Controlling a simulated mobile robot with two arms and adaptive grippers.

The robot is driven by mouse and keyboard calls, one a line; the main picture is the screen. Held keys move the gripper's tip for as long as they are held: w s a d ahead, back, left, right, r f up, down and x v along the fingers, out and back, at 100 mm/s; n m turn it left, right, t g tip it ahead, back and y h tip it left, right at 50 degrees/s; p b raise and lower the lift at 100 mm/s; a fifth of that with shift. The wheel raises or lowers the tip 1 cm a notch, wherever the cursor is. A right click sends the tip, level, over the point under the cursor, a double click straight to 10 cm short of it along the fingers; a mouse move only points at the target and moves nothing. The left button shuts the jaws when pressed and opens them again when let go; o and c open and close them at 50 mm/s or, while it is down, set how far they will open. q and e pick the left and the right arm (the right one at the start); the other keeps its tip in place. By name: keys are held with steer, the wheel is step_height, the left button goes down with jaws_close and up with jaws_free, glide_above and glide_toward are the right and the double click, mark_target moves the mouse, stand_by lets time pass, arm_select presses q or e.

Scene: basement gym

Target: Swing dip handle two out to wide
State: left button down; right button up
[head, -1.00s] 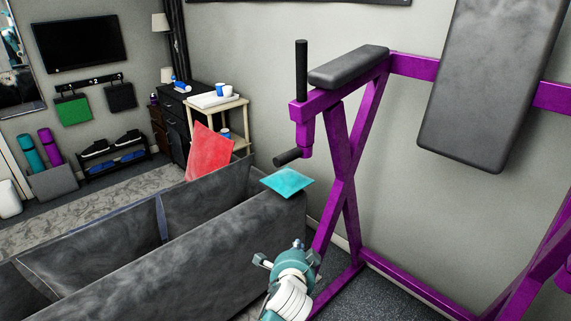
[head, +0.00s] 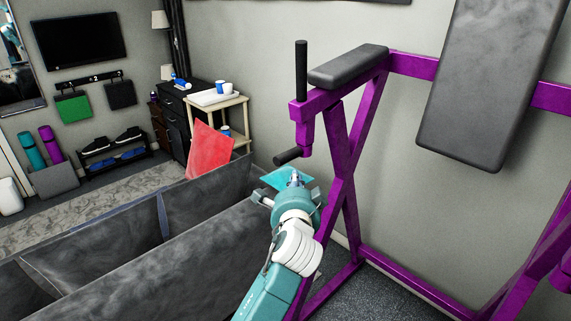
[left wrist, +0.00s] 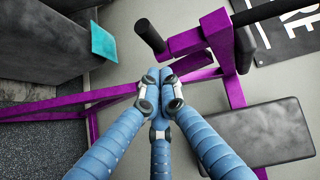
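A purple dip station frame (head: 342,175) stands on the right by the wall. Its near arm carries an upright black grip (head: 301,70) and, lower down, a short black dip handle (head: 287,156) pointing left. Which handle is number two I cannot tell. My left gripper (head: 294,180) is below and slightly right of the lower handle, apart from it, in front of the frame. In the left wrist view its fingertips (left wrist: 160,78) come together with nothing between them. A black handle (left wrist: 150,36) shows just above them there. My right gripper is not in view.
A grey back pad (head: 488,90) and an arm pad (head: 350,65) belong to the frame.

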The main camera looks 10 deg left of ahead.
arm_select(q)
steer(key=p, duration=0.2)
glide_toward(285, 159)
steer(key=w+d, duration=0.2)
steer(key=w, duration=0.1)
steer(key=w+a, duration=0.1)
steer(key=w+a+p, duration=0.1)
steer(key=a, duration=0.1)
steer(key=shift+f, duration=0.35)
steer(key=shift+d, duration=0.1)
steer(key=shift+w+f, duration=0.1)
